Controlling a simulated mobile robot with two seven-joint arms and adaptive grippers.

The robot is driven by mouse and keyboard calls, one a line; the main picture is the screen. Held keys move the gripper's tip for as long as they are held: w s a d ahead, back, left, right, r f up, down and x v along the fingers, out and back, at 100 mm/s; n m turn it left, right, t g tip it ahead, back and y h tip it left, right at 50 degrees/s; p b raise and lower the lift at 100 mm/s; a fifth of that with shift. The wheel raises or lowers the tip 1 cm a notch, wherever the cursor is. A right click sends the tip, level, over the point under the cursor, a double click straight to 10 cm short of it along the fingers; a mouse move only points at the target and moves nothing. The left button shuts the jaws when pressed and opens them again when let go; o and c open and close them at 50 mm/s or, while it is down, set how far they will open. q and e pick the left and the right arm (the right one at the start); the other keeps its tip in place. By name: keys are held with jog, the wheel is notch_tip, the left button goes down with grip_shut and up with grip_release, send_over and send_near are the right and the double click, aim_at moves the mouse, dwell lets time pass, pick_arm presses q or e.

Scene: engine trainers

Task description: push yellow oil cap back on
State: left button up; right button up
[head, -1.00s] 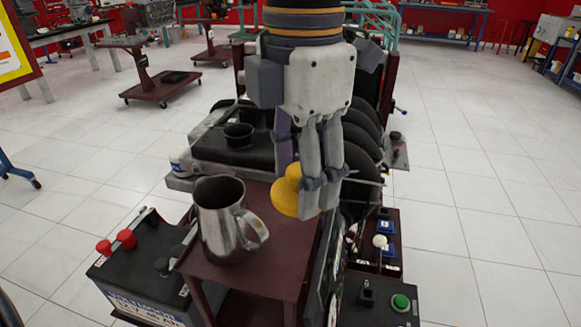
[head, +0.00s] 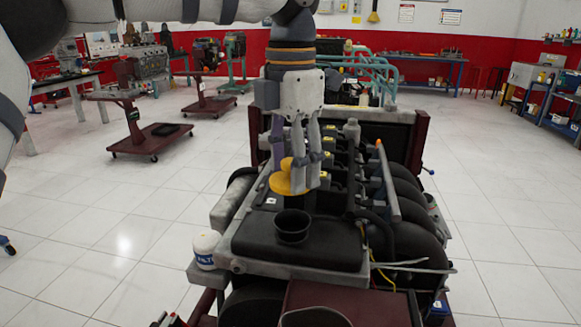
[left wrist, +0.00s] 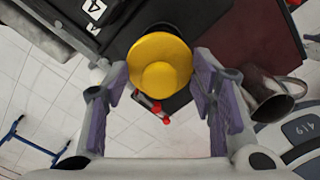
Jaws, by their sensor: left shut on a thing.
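The yellow oil cap (head: 288,182) is a round disc with a raised knob. My left gripper (head: 300,178) points down and is shut on it. In the left wrist view the cap (left wrist: 160,62) sits between the fingertips of the gripper (left wrist: 160,85). In the head view the cap appears over the black engine cover (head: 310,252), just behind an open black round neck (head: 292,226). I cannot tell its exact height above the cover. My right gripper is not in view.
A metal pitcher (left wrist: 268,95) stands on a dark red shelf (head: 350,300) in front of the engine. A white oil filter (head: 205,248) is at the engine's left side. Hoses and ribbed black pipes (head: 410,200) lie to the right. Floor is open on both sides.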

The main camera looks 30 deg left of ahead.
pick_arm(q)
notch_tip(320, 180, down, 6)
dwell(0.5)
jog(key=shift+d+f, duration=0.1)
jog(key=shift+f, duration=0.05)
dwell(1.6)
jog(key=shift+c, duration=0.2)
jog(key=o, duration=1.1)
jog(key=shift+o, duration=0.5)
jog(key=o, duration=0.4)
jog(key=shift+r, duration=3.5)
